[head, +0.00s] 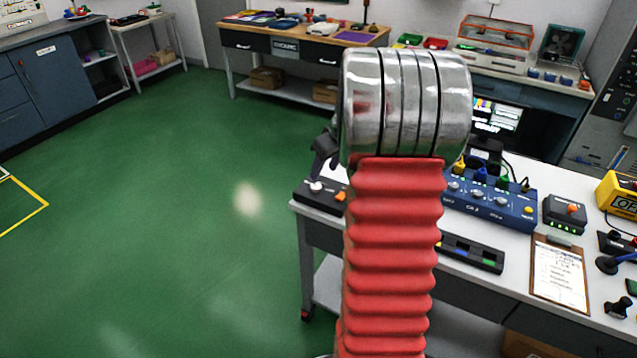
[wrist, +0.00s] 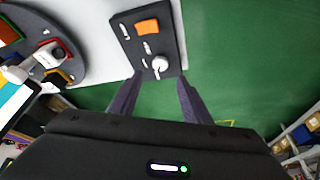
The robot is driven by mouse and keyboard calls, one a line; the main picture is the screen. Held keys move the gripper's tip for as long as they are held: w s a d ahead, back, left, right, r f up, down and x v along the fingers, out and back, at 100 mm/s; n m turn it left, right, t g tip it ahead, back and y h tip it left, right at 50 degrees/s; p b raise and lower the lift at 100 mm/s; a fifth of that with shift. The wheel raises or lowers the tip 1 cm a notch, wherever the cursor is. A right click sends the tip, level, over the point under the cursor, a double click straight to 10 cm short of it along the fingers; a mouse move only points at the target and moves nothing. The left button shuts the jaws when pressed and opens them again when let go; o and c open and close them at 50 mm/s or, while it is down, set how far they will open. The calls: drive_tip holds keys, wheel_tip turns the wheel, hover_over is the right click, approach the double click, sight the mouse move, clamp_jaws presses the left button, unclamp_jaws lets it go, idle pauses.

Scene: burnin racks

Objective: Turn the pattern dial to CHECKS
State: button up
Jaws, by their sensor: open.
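A dark control box (wrist: 150,45) stands at the edge of the white bench. It carries a white round dial (wrist: 160,63), an orange rocker switch (wrist: 147,27) and small white markings too small to read. In the head view the same box (head: 304,197) sits at the bench's left corner, with the white dial (head: 316,187) on top, partly behind my arm. My gripper (wrist: 160,77) is open, its two dark fingers apart with the dial lying between their tips in the picture. I cannot tell whether they touch it. The dial's setting is not legible.
A monitor (head: 495,116) with coloured bars stands behind my arm. A blue box with knobs (head: 490,203), a clipboard (head: 560,274) and a yellow meter (head: 618,193) are on the bench. A round dark stand (wrist: 75,35) shows in the wrist view. Green floor left of the bench is free.

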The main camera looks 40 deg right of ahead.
sight(316, 186)
drive_tip(key=x, duration=0.8)
drive_tip(key=shift+w+f, duration=0.15)
drive_tip(key=shift+f, duration=0.1)
drive_tip(key=shift+c, duration=0.5)
drive_tip(key=c, duration=0.9)
